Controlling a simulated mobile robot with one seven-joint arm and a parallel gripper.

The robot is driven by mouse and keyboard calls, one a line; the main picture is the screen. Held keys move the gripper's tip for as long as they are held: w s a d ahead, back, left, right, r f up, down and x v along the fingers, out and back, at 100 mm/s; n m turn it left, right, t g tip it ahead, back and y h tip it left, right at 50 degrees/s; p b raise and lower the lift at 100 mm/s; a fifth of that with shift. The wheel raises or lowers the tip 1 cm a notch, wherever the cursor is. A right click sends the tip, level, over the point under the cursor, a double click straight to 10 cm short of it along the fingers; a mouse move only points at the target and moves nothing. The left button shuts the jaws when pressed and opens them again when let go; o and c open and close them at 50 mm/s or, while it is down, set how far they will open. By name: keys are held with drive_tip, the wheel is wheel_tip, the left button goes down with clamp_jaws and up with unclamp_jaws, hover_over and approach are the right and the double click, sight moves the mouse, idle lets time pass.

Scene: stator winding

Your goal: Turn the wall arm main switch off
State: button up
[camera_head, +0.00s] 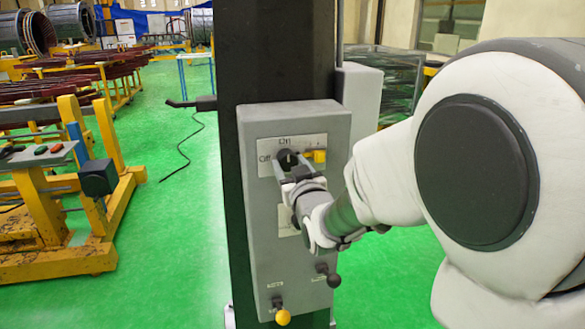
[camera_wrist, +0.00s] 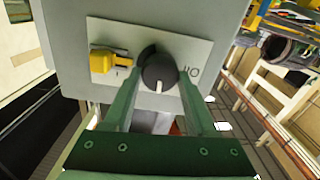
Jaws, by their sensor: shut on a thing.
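The main switch is a round black knob (camera_head: 286,157) on a white label plate, high on a grey box. The plate reads "Off" to the knob's left and "On" above it. In the wrist view, the knob (camera_wrist: 159,70) has a white mark pointing to the bottom of the picture; in the head view its mark is too small to tell. My gripper (camera_head: 290,172) is at the switch. In the wrist view, its two green fingers (camera_wrist: 157,88) are on either side of the knob, shut on it. My gripper partly hides the box front below the knob.
The grey box (camera_head: 262,225) is mounted on a dark column (camera_head: 270,50). A yellow part (camera_head: 318,156) is right of the knob. Lower are a black-knobbed lever (camera_head: 333,280) and a yellow-knobbed lever (camera_head: 283,317).

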drive_tip(key=n+b, duration=0.2)
drive_tip(key=b, duration=0.1)
drive_tip(key=n+b, duration=0.1)
drive_tip(key=n, duration=0.1)
drive_tip(key=shift+f, duration=0.25)
drive_tip(key=n+b, duration=0.4)
drive_tip(key=shift+n, duration=0.4)
drive_tip(key=n+b, duration=0.3)
drive_tip(key=n, duration=0.1)
drive_tip(key=shift+r+n+b, duration=0.1)
drive_tip(key=shift+n+b, duration=0.9)
drive_tip(key=shift+n, duration=0.9)
drive_tip(key=o, duration=1.4)
drive_tip(key=shift+c, duration=0.2)
drive_tip(key=shift+s, duration=0.15)
drive_tip(key=v, duration=1.7)
drive_tip(key=shift+p, duration=0.3)
